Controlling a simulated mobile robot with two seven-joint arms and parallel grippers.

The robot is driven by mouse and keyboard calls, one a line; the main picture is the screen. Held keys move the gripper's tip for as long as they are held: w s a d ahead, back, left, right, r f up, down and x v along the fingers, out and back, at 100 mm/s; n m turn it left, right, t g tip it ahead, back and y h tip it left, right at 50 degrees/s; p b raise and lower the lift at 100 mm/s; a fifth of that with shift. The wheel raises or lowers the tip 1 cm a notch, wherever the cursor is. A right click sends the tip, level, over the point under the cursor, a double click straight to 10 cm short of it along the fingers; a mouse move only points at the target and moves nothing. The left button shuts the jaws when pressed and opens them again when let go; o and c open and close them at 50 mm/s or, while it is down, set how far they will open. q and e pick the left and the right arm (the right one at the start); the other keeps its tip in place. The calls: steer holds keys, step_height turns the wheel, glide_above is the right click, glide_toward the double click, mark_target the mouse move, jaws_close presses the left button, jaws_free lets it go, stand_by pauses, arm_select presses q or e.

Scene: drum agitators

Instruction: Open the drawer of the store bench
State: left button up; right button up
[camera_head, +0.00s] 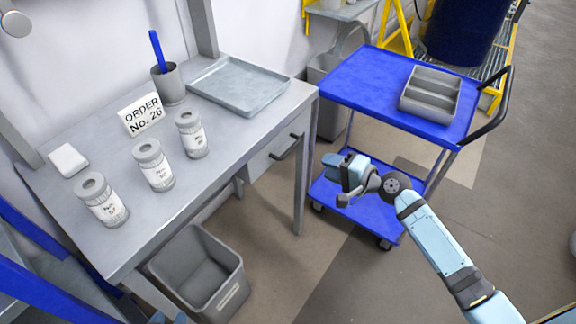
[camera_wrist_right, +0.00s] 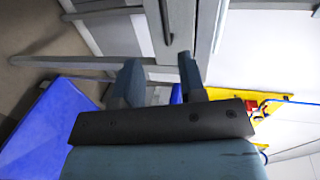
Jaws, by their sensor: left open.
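The store bench (camera_head: 225,140) is a grey metal table on the left. Its drawer (camera_head: 275,150) sits under the right end of the top and looks closed. A dark bar handle (camera_head: 287,146) runs across the drawer front. My right gripper (camera_head: 338,180) is right of the bench's front right leg, apart from the handle. In the right wrist view its two fingers (camera_wrist_right: 158,66) stand apart with nothing held between them; the light drawer front (camera_wrist_right: 144,36) and dark handle (camera_wrist_right: 165,22) lie beyond. Of my left gripper (camera_head: 167,318), only the tips show at the bottom edge.
A blue two-shelf trolley (camera_head: 350,85) with a grey divided box (camera_head: 430,92) stands behind my right gripper. Jars (camera_head: 155,165), an order sign (camera_head: 142,115), a pen cup (camera_head: 169,85) and a tray (camera_head: 240,85) stand on the bench. A grey bin (camera_head: 200,275) is below.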

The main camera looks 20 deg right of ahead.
mark_target(290, 152)
steer(key=x, duration=1.3)
steer(key=shift+w+a+r+b, duration=0.3)
steer(key=shift+w+b, duration=0.05)
steer(key=shift+w, duration=0.05)
jaws_close()
